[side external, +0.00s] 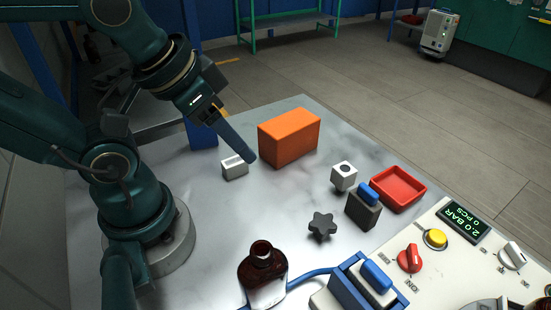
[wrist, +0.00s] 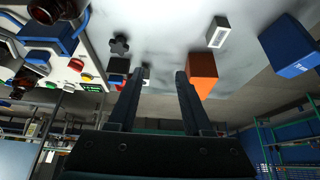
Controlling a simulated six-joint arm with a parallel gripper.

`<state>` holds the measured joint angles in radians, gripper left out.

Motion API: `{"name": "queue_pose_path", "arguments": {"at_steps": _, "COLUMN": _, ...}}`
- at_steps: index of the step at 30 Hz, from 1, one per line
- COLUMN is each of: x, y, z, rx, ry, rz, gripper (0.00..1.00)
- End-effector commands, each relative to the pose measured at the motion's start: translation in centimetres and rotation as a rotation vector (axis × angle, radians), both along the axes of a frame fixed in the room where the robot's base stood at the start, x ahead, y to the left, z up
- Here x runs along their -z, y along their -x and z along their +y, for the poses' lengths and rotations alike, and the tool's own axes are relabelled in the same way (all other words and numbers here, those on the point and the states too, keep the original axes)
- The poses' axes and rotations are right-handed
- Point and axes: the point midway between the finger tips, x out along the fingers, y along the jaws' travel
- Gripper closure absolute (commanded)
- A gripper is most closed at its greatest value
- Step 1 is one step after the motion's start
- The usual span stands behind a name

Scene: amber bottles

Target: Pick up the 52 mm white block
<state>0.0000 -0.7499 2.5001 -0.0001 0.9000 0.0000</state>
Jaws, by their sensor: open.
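A pale white block with a slot-like mark on top (side external: 235,168) lies on the grey table; it also shows in the wrist view (wrist: 218,32). A smaller-looking white cube with a dark round mark (side external: 344,183) stands farther right; in the wrist view it is partly hidden by a finger (wrist: 147,74). The frames do not show which one measures 52 mm. My gripper (side external: 250,158) is tilted and above the table, near the slotted block and left of the orange box. In the wrist view my gripper (wrist: 160,72) has its two fingers apart with nothing held between them.
An orange box (side external: 289,138) stands close to my gripper. A red tray (side external: 398,188), dark block with blue top (side external: 363,210), black star knob (side external: 322,226), amber bottle (side external: 263,277) and control panel (side external: 455,254) lie to the right and front. The table's middle is clear.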

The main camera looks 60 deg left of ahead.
Motion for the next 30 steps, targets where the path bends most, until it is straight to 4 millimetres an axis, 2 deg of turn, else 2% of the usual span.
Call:
{"name": "queue_pose_path", "arguments": {"at_steps": 4, "x": 0.0, "y": 0.0, "z": 0.0, "rx": 0.000, "ry": 0.000, "rz": 0.000, "gripper": 0.50}}
{"name": "queue_pose_path", "arguments": {"at_steps": 6, "x": 0.0, "y": 0.0, "z": 0.0, "rx": 0.000, "ry": 0.000, "rz": 0.000, "gripper": 0.28}}
{"name": "queue_pose_path", "arguments": {"at_steps": 15, "x": 0.0, "y": 0.0, "z": 0.0, "rx": 0.004, "ry": -0.002, "rz": 0.000, "gripper": 0.28}}
{"name": "queue_pose_path", "arguments": {"at_steps": 20, "x": -0.6, "y": -0.7, "z": 0.0, "rx": 0.088, "ry": -0.049, "rz": -0.028, "gripper": 0.28}}
{"name": "queue_pose_path", "arguments": {"at_steps": 25, "x": 0.0, "y": -2.9, "z": 1.5, "rx": 0.157, "ry": -0.122, "rz": 0.036, "gripper": 0.28}}
{"name": "queue_pose_path", "arguments": {"at_steps": 30, "x": 1.9, "y": -4.9, "z": 4.3, "rx": 0.169, "ry": -0.153, "rz": 0.156, "gripper": 0.28}}
